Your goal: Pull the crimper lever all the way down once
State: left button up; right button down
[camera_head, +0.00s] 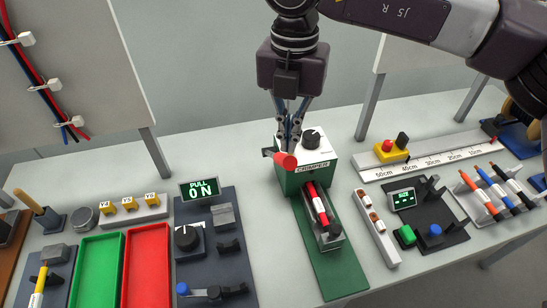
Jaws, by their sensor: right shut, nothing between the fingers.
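The crimper (305,170) is a white and green box labelled CRIMPER with a black knob on top, on a green base plate (338,278). Its lever ends in a red knob (286,160) at the box's upper left front. A red and black piece (318,203) lies in the holder in front of the box. My right gripper (288,143) comes down from above, fingers shut and empty, just behind and above the red knob. I cannot tell whether the fingertips touch the lever. My left gripper is not in view.
On the right are a ruler rail (440,154), a small panel with coloured buttons (424,218) and a rack of pens (490,195).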

jog(key=shift+f, duration=0.1)
notch_tip(320, 180, down, 23)
jog(key=b, duration=2.1)
notch_tip(320, 180, up, 27)
jog(key=p, duration=1.6)
jog(key=shift+p, duration=0.35)
